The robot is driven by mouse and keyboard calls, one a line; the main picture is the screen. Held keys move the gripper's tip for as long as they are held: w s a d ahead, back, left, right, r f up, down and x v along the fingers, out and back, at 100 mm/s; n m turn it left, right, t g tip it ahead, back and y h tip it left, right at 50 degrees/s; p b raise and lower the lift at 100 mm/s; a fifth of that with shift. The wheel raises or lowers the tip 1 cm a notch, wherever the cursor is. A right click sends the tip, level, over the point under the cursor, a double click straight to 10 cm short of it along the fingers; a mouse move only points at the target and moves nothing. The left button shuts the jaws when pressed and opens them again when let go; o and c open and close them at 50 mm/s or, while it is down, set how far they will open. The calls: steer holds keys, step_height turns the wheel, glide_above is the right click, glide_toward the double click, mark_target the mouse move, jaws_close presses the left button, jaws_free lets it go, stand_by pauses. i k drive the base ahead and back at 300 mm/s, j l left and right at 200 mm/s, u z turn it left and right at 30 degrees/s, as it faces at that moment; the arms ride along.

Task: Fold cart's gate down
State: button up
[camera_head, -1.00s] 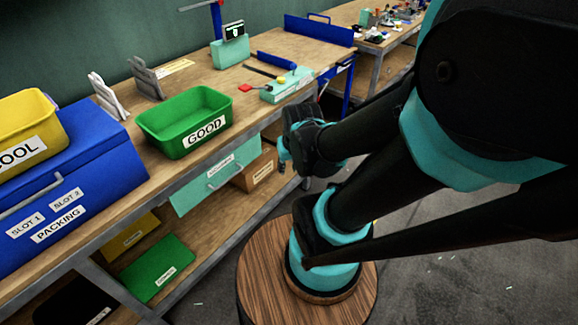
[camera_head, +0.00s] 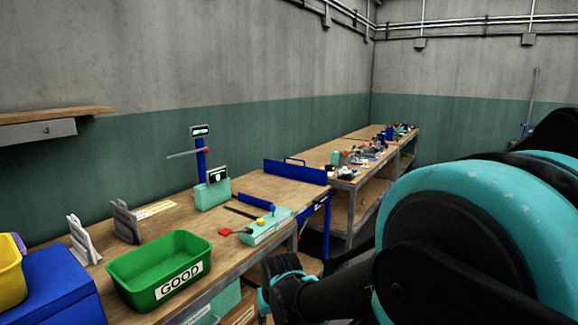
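I cannot make out a cart for certain. A low blue upright panel (camera_head: 295,172) with a small handle on its top edge stands at the far end of the near bench. Blue legs or frame parts (camera_head: 322,225) show below that end, and I cannot tell whether they belong to a cart or whether the panel is its gate. My black and teal arm fills the lower right. Its end, apparently my gripper (camera_head: 284,283), is at the bottom centre, in front of the bench and apart from the blue panel. Its fingers are not clear.
The near bench (camera_head: 105,232) holds a green GOOD bin (camera_head: 150,256), grey stands (camera_head: 126,222), a mint scale-like device (camera_head: 211,193) and a mint press with a blue bar (camera_head: 258,203). A blue box (camera_head: 55,290) is at lower left. A cluttered bench (camera_head: 345,178) stands beyond.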

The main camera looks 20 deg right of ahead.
mark_target(290, 170)
steer(key=i+l, duration=0.15)
steer(key=l, duration=0.2)
steer(key=i+l, duration=0.2)
steer(key=i+l+u, duration=0.1)
steer(key=l, duration=0.35)
steer(key=i+l, duration=0.2)
steer(key=l, duration=0.15)
steer(key=i+l, duration=0.2)
steer(key=l, duration=0.15)
steer(key=u, duration=0.05)
